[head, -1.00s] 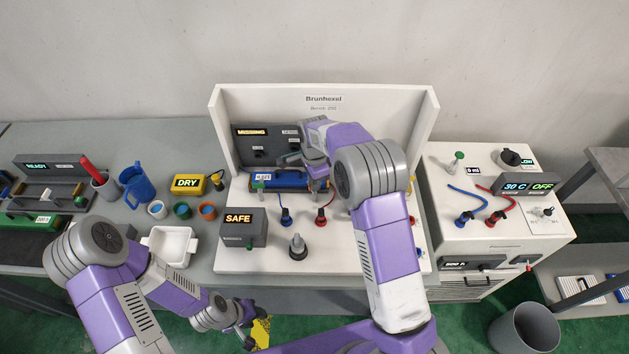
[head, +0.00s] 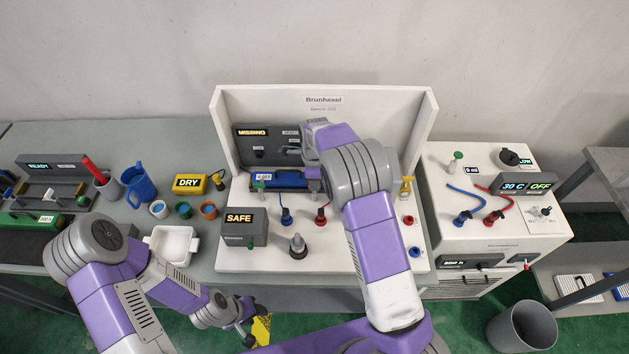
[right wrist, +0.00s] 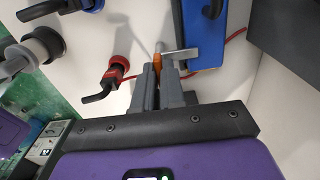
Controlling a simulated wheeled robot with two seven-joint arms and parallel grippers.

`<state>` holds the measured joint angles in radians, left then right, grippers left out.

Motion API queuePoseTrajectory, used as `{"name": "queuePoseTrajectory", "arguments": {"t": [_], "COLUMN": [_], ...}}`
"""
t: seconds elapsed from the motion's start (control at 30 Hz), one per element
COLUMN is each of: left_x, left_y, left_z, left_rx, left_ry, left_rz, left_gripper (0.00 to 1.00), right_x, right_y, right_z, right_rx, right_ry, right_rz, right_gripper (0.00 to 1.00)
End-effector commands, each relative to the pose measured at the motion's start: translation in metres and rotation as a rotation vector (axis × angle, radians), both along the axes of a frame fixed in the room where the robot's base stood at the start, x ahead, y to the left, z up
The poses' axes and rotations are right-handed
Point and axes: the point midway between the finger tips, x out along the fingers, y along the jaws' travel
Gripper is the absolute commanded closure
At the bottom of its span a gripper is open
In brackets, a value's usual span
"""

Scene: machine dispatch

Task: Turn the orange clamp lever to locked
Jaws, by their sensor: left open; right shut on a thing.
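The orange clamp lever (right wrist: 157,63) shows in the right wrist view as a small orange piece between the fingertips, beside a grey metal bar and the end of the blue cartridge (right wrist: 203,38). My right gripper (right wrist: 159,84) is shut on the lever. In the head view the lever is hidden behind my right arm; the blue cartridge (head: 285,180) lies in the white bench station left of that arm.
A red-collared connector (right wrist: 117,69) is left of the right gripper in the wrist view. The grey SAFE box (head: 243,229) and a dark knob (head: 297,247) stand on the station. A MISSING display (head: 252,133) is on the back panel. A yellow fitting (head: 406,188) stands at right.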

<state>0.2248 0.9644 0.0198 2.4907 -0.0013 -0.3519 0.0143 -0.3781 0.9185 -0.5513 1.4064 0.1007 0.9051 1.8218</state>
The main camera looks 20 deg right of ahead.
Motion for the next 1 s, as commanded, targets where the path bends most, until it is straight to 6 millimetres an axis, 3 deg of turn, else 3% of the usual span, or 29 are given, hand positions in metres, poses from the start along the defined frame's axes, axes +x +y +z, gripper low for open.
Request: {"name": "queuePoseTrajectory", "arguments": {"t": [0.27, 0.3, 0.43, 0.77, 1.0], "left_x": [0.0, 0.0, 0.0, 0.0, 0.0], "left_y": [0.0, 0.0, 0.0, 0.0, 0.0], "left_z": [0.0, 0.0, 0.0, 0.0, -0.001], "left_rx": [0.0, 0.0, 0.0, 0.0, 0.0], "left_ry": [0.0, 0.0, 0.0, 0.0, 0.0], "left_rz": [0.0, 0.0, 0.0, 0.0, 0.0], "left_gripper": [0.59, 0.59, 0.59, 0.59, 0.59], "right_x": [0.001, 0.001, 0.001, 0.001, 0.001], "right_y": [-0.001, -0.001, -0.001, 0.0, 0.0], "right_z": [0.001, 0.001, 0.001, 0.004, 0.041], "right_rx": [0.0, 0.0, 0.0, 0.0, 0.001], "right_ry": [-0.003, -0.003, -0.002, -0.002, -0.006], "right_rz": [-0.004, -0.004, -0.003, -0.001, -0.001], "right_gripper": [1.0, 0.84, 0.65, 0.65, 0.65]}}
